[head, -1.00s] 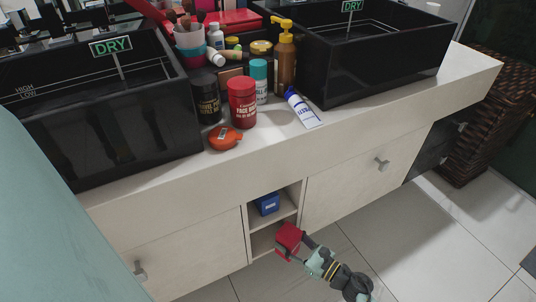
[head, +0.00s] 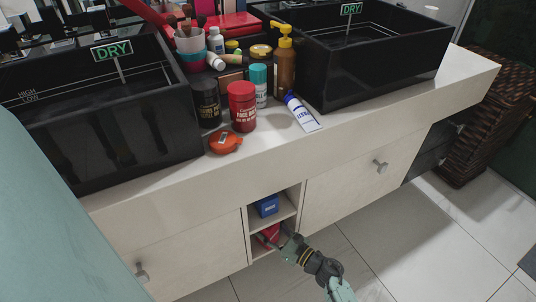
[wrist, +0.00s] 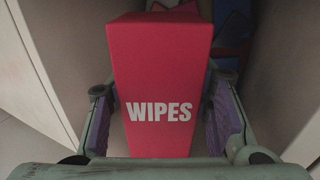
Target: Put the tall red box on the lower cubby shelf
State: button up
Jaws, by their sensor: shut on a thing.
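The tall red box (wrist: 160,70), marked WIPES, stands between my gripper's fingers (wrist: 165,125) in the wrist view and fills the middle of it. My gripper is shut on its sides. In the head view the red box (head: 268,234) shows at the mouth of the lower cubby shelf (head: 262,251), partly hidden by my gripper (head: 279,240) and the cubby frame. Whether its base touches the shelf cannot be told.
A blue box (head: 267,206) sits on the upper cubby shelf. Cubby walls rise close on both sides in the wrist view, with blue and pink shapes behind the box. Drawer fronts (head: 350,190) flank the cubby. The tiled floor is clear.

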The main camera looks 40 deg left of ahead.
jog(key=shift+f+b, duration=0.25)
jog(key=shift+b, duration=0.05)
jog(key=o, duration=0.9)
jog(key=shift+r, duration=0.1)
jog(key=shift+r+p, duration=0.15)
jog(key=shift+p, duration=0.2)
jog(key=shift+d, duration=0.4)
jog(key=d+b, duration=0.1)
jog(key=d, duration=1)
jog(key=shift+d+b, duration=0.1)
jog(key=shift+b, duration=0.25)
